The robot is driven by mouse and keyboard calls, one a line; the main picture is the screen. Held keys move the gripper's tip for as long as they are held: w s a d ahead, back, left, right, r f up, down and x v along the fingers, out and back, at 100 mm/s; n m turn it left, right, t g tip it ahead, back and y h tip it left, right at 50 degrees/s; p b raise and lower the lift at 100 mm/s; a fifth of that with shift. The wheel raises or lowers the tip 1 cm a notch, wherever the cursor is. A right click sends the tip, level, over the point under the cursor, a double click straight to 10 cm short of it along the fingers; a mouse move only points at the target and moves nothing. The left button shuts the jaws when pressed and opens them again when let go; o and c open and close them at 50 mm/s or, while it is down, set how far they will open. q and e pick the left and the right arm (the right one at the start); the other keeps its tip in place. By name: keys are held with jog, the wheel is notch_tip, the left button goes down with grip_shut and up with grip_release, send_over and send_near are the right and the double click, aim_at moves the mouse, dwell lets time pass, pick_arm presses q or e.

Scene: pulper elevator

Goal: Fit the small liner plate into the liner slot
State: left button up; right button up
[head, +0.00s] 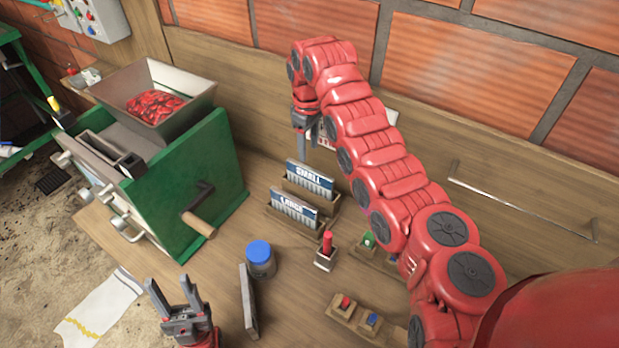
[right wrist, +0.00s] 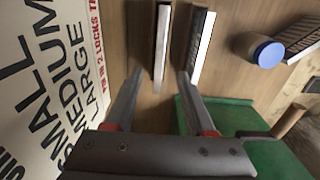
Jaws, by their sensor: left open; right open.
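The small liner plate (head: 310,177), blue and white and marked SMALL, stands upright in a wooden holder. The plate marked LARGE (head: 295,207) stands in front of it. My right gripper (head: 303,143) is open and empty, above and behind the small plate. In the right wrist view the small plate (right wrist: 161,42) shows as an upright strip just beyond the gap between the open fingers (right wrist: 158,78); the large plate (right wrist: 202,45) is to its right. My left gripper (head: 172,287) is open and empty at the lower left. I cannot make out the liner slot on the green pulper (head: 200,165).
The pulper has a hopper of red cherries (head: 155,103) and a wooden-handled crank (head: 199,222). A blue-lidded jar (head: 260,258), an upright grey plate (head: 248,300) and a red-handled item (head: 326,250) stand on the bench. A lettered sign (right wrist: 50,80) is on the wall.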

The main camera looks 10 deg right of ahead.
aim_at(310, 169)
jog(key=f, duration=0.2)
jog(key=f+p, duration=0.1)
jog(key=shift+s+a, duration=0.1)
jog(key=shift+s, duration=0.15)
jog(key=shift+w+f, duration=0.1)
jog(key=shift+f, duration=0.45)
jog(key=shift+f+p, duration=0.2)
jog(key=shift+p, duration=0.25)
jog(key=f+p, duration=0.3)
jog(key=f, duration=0.1)
jog(key=shift+d, duration=0.3)
jog(key=shift+f, duration=0.4)
grip_shut()
